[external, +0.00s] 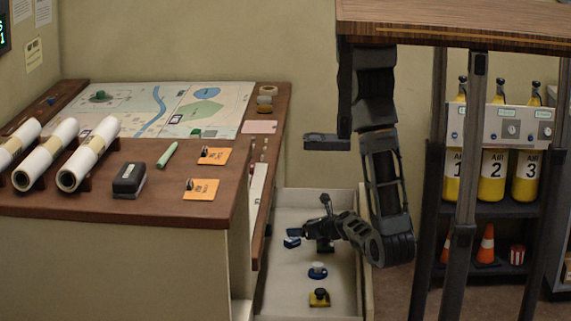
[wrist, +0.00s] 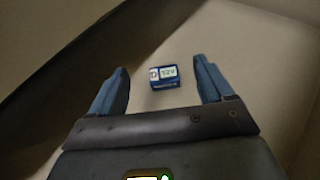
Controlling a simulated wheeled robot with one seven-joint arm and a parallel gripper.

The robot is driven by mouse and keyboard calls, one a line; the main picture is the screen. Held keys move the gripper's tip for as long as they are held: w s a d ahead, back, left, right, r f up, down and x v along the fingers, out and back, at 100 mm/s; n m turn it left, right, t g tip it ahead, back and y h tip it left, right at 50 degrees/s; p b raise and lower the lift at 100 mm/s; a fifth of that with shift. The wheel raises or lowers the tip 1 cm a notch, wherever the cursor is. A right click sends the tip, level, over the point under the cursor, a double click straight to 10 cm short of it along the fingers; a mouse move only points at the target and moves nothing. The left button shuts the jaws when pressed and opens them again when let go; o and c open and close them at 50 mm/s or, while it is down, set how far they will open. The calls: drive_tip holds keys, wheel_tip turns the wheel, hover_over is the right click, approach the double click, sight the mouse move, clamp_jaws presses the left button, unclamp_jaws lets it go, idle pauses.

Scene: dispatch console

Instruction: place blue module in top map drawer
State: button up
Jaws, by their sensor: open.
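The blue module (wrist: 164,77) is a small blue box with a white "12V" label. In the wrist view it lies on a pale surface, between and apart from the two blue fingers of my open gripper (wrist: 162,75). In the external view a small blue block (external: 291,243), apparently the module, is inside the open drawer (external: 287,205), just below my gripper (external: 293,235). The drawer is pulled out at the right side of the map table. I cannot tell how far the fingertips are above the module.
The map table (external: 110,210) holds rolled maps (external: 88,153), a map and orange cards. A rack with yellow cylinders (external: 492,175) stands at right.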

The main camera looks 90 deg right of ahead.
drive_tip(key=shift+r+p, duration=0.5)
drive_tip(key=shift+r, duration=1.25)
